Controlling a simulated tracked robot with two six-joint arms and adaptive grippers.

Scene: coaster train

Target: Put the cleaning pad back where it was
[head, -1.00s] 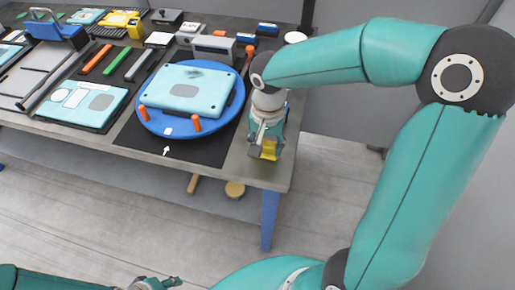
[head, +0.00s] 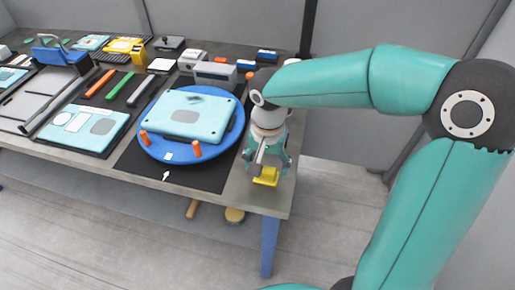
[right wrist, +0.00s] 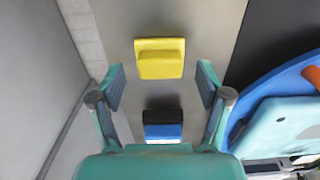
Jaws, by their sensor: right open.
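A small yellow block (head: 265,177) lies on the bare right end of the table, near the front corner. In the right wrist view the yellow block (right wrist: 160,58) shows between and slightly beyond the fingertips, with gaps on both sides. My right gripper (head: 266,163) is open above it, pointing down. A black-and-blue block (right wrist: 162,126) lies behind the yellow one, under the gripper; the gripper hides it in the head view. I cannot tell by looks which block is the cleaning pad. My left gripper is out of view.
A blue turntable (head: 233,135) with a teal casing (head: 190,115) and orange pegs stands on a black mat (head: 205,178) just left of the gripper. Tools and trays fill the table's left. Small blue-and-white blocks (head: 266,56) lie at the back.

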